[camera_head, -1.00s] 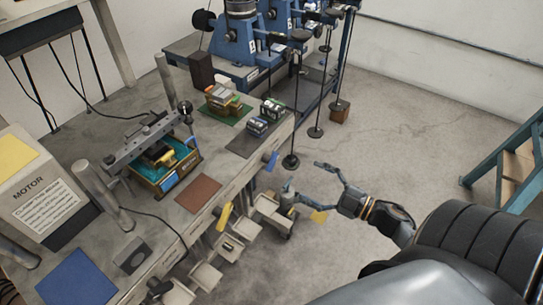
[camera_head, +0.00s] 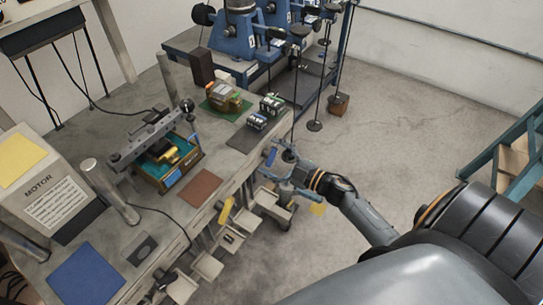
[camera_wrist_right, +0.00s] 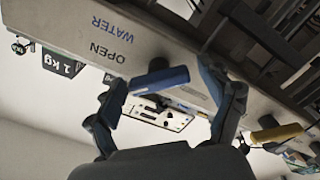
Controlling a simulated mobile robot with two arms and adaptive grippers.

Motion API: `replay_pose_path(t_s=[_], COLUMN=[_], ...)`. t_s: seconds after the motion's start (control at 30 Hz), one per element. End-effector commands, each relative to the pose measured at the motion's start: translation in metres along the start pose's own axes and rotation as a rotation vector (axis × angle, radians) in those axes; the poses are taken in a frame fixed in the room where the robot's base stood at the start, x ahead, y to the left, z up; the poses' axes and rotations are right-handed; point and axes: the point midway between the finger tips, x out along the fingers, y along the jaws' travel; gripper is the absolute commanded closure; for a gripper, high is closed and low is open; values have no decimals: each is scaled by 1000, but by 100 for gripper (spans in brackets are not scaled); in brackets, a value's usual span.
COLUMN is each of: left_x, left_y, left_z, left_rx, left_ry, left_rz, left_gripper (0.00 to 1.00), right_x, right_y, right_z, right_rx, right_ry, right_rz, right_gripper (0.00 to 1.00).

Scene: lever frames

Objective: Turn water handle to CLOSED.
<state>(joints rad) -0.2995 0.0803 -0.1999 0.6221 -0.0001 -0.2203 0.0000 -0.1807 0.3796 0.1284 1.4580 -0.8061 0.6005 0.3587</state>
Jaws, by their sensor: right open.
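The water handle is a blue lever on the front face of the bench. It shows in the head view (camera_head: 271,157) and in the right wrist view (camera_wrist_right: 160,79), where the lettering OPEN WATER (camera_wrist_right: 110,40) appears upside down on the panel beside it. My right gripper (camera_head: 274,166) is open at the bench front, close to the blue handle. In the wrist view its fingers (camera_wrist_right: 164,88) stand on either side of the handle, with gaps visible; I cannot tell the depth between them. My left gripper is out of view.
A yellow handle (camera_head: 225,212) sits farther along the bench front; it also shows in the wrist view (camera_wrist_right: 275,133). Several pale trays (camera_head: 207,265) stick out below. Tall thin rods stand beyond the bench. Open floor (camera_head: 410,130) lies to the right.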

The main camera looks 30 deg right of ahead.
Motion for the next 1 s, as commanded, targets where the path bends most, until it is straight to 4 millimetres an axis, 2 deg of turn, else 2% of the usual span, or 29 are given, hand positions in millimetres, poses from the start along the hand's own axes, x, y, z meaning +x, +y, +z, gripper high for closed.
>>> replay_pose_path(t_s=[0.13, 0.4, 0.77, 1.0], left_x=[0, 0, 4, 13], left_y=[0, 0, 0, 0], left_z=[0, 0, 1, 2], left_rx=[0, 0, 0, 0], left_ry=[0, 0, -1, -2], left_rz=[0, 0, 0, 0], left_gripper=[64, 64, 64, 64], right_x=[0, 0, 0, -1], right_y=[0, 0, -1, -3], right_z=[0, 0, 1, 2], right_rx=[0, 0, -46, -193], right_ry=[0, 0, 0, 1], right_rz=[0, 0, 0, -1], right_gripper=[19, 74, 74, 74])
